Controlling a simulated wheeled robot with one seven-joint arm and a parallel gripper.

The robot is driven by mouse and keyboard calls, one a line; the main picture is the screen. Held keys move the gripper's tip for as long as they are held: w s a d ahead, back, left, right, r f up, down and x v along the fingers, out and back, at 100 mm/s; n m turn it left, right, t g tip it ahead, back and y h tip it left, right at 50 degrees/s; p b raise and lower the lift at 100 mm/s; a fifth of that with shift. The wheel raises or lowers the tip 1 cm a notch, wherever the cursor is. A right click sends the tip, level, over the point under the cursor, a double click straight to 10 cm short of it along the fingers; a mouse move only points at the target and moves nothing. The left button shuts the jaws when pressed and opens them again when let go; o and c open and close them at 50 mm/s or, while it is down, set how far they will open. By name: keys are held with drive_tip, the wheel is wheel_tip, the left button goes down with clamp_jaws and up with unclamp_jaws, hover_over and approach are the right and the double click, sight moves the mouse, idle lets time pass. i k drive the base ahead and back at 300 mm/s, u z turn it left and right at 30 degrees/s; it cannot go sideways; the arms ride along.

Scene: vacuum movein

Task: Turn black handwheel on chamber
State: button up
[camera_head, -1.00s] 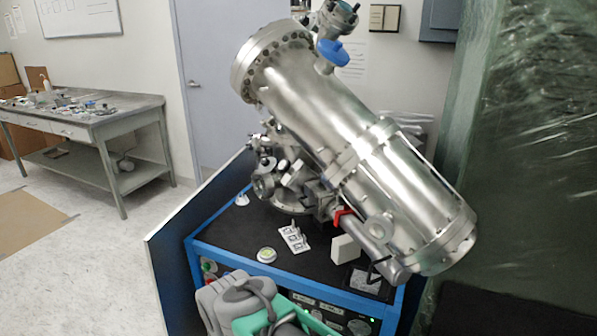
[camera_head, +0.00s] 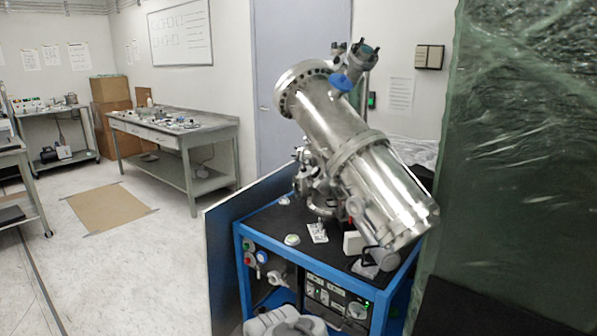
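The silver metal chamber (camera_head: 352,140) is a tilted cylinder with bolted flanges, its upper end leaning left. It stands on a black-topped cart (camera_head: 275,222) with a blue frame. A cluster of small fittings (camera_head: 312,180) sits at the chamber's lower left side. A round, wheel-like part may be among them, but I cannot clearly make out a black handwheel. A blue part (camera_head: 341,82) and a dark-topped port (camera_head: 362,55) are at the upper end. A grey part of my arm shows at the bottom edge, in front of the cart. My gripper is not in view.
A blue-edged panel (camera_head: 240,240) stands along the cart's left side. Translucent plastic sheeting (camera_head: 520,140) hangs close on the right. A workbench (camera_head: 185,140) stands at the back left. The floor (camera_head: 130,270) left of the cart is open, with a brown mat (camera_head: 110,207).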

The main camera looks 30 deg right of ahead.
sight(315, 173)
drive_tip(key=u, duration=0.55)
drive_tip(key=i, duration=1.65)
drive_tip(key=z, duration=0.45)
